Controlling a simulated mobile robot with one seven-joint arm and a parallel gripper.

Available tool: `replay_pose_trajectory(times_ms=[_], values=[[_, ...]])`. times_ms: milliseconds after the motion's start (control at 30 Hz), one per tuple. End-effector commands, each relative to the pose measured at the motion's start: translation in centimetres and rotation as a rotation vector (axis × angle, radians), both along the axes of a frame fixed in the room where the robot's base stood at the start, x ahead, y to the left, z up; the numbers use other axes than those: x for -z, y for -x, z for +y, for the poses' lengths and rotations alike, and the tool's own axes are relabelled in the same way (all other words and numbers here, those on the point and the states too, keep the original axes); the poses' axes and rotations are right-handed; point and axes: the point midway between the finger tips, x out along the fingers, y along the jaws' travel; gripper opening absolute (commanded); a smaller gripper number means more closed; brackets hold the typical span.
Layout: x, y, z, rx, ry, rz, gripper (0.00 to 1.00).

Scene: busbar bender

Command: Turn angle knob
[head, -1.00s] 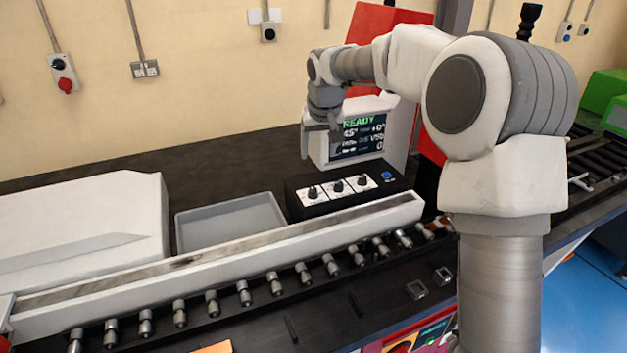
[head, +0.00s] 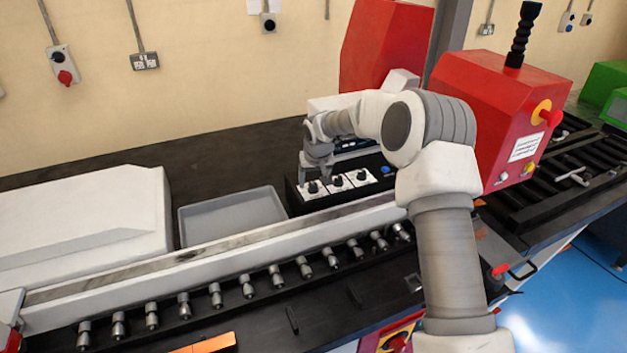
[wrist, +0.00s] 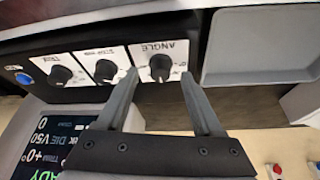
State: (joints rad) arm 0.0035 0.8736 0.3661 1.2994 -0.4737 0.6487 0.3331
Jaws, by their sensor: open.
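The black control box carries several items, with three black knobs on white plates. The angle knob (wrist: 160,67), labelled ANGLE, is the one nearest the tray; it also shows as the leftmost knob in the head view (head: 313,187). My gripper (wrist: 160,75) is open, with one fingertip on each side of the angle knob in the wrist view. Whether the fingers touch the knob cannot be told. In the head view my gripper (head: 318,176) is low, right over the left end of the box. The display (wrist: 75,145) is partly hidden in the wrist view.
A grey tray (head: 232,218) lies left of the control box. A long white rail (head: 215,246) with a row of rollers runs in front. The middle knob (wrist: 105,70) is close beside one finger. A red machine head (head: 500,100) stands to the right.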

Motion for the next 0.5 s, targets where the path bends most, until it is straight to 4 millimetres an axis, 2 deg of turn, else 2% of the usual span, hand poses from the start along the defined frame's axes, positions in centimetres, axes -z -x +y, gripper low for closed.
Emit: replay_pose_trajectory(times_ms=[200, 433, 500], values=[[0.91, -0.35, 0.08, 0.001, 0.000, 0.000, 0.68], [0.97, -0.36, 0.09, 0.001, 0.000, 0.000, 0.68], [0.96, -0.36, 0.08, 0.000, 0.000, 0.000, 0.57]])
